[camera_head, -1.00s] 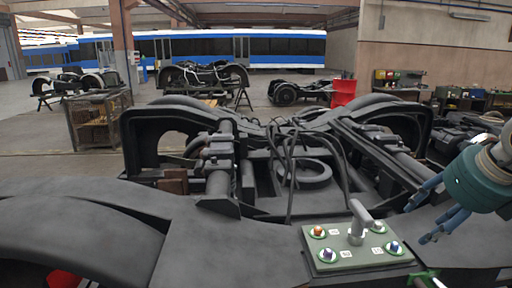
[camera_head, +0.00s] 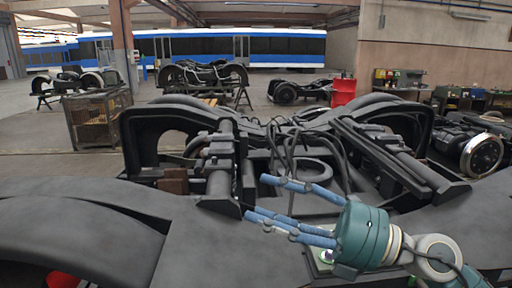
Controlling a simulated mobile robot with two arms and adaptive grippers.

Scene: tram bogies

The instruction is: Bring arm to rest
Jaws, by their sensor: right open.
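My right gripper (camera_head: 268,198) reaches in from the lower right, with its blue fingers spread apart and pointing left. Nothing shows between the fingers. It is above the dark bogie frame (camera_head: 210,245), in front of the bogie's middle. My teal gripper body and wrist cover most of the green plate (camera_head: 318,262), of which only a small part of the left edge shows. The plate's handle and most of its coloured knobs are hidden. My left gripper is not in view.
The large bogie fills the foreground, with cables and a dark ring (camera_head: 312,172) in its middle. A wire cage (camera_head: 98,120) stands at the left. A red bin (camera_head: 343,92) and a workbench are behind. A blue and white tram (camera_head: 230,47) stands at the back.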

